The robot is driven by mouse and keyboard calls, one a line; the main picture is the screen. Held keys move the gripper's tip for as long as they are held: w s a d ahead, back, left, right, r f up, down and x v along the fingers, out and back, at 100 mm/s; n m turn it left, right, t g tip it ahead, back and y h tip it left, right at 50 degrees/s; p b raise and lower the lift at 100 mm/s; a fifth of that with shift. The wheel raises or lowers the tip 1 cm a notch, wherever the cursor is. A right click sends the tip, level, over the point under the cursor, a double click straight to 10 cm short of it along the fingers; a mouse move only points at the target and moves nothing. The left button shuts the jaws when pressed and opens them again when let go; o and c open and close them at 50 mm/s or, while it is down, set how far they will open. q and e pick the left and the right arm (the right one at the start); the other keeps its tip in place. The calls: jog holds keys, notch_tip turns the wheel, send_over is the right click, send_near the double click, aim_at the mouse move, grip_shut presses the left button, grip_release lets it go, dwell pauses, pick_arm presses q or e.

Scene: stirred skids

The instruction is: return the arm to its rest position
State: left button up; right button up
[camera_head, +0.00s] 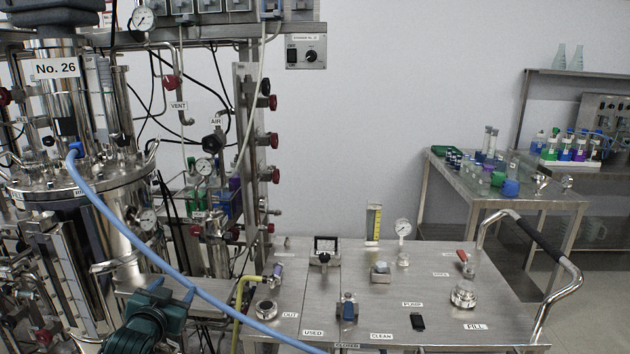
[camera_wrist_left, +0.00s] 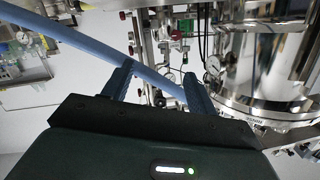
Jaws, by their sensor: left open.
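My left gripper (camera_head: 172,290) is at the bottom left of the head view, a dark teal body with two short fingers pointing up and away. It also shows in the left wrist view (camera_wrist_left: 158,84), where the two fingers stand apart with nothing clamped between them. A blue hose (camera_head: 108,212) runs from the steel vessel down past the fingertips to the bottom edge. In the left wrist view the hose (camera_wrist_left: 75,40) crosses just beyond the fingers; I cannot tell whether it touches them. My right gripper is in neither view.
The steel vessel (camera_head: 100,205) labelled No. 26, with valves and gauges, stands close on the left. A steel cart (camera_head: 385,300) with small fittings and a curved handle (camera_head: 545,245) is right of the gripper.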

pick_arm(q)
jog(key=s+d+f+g+h, duration=0.1)
jog(key=s+d+f+g, duration=0.1)
jog(key=s+d+f, duration=0.45)
jog(key=s+d+f+g+h, duration=0.1)
jog(key=s+d+f, duration=0.2)
jog(key=s+f, duration=0.6)
jog(key=s+d+f+g+h, duration=0.1)
jog(key=s+d, duration=0.2)
jog(key=s, duration=0.6)
jog(key=s+d+f+g+h, duration=0.1)
jog(key=s+d, duration=0.3)
jog(key=s, duration=0.6)
